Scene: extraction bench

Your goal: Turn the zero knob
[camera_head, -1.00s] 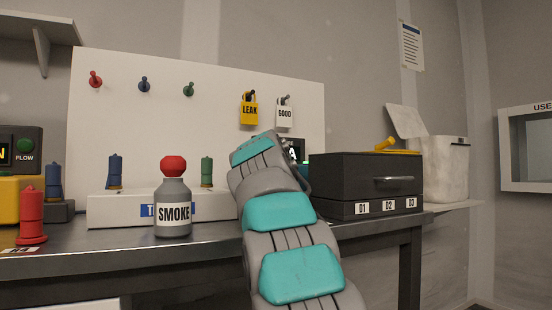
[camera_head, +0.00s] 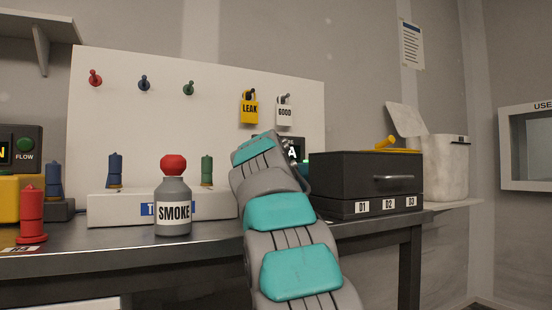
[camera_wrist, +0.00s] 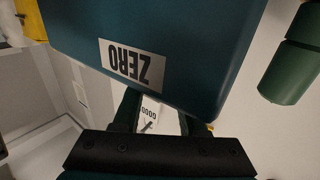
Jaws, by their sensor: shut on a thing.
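In the wrist view a dark teal housing (camera_wrist: 200,50) with a white ZERO label (camera_wrist: 132,65), upside down, fills the upper middle. My gripper (camera_wrist: 160,113) reaches up from the bottom to the housing's lower edge, its two fingers apart and shut on the zero knob. The knob and the fingertips are hidden behind the housing.
A smoke bottle (camera_head: 173,212) with a red cap stands left of my arm. A black drawer unit (camera_head: 345,180) stands close on the right. A green cylinder (camera_wrist: 293,62) is near in the wrist view.

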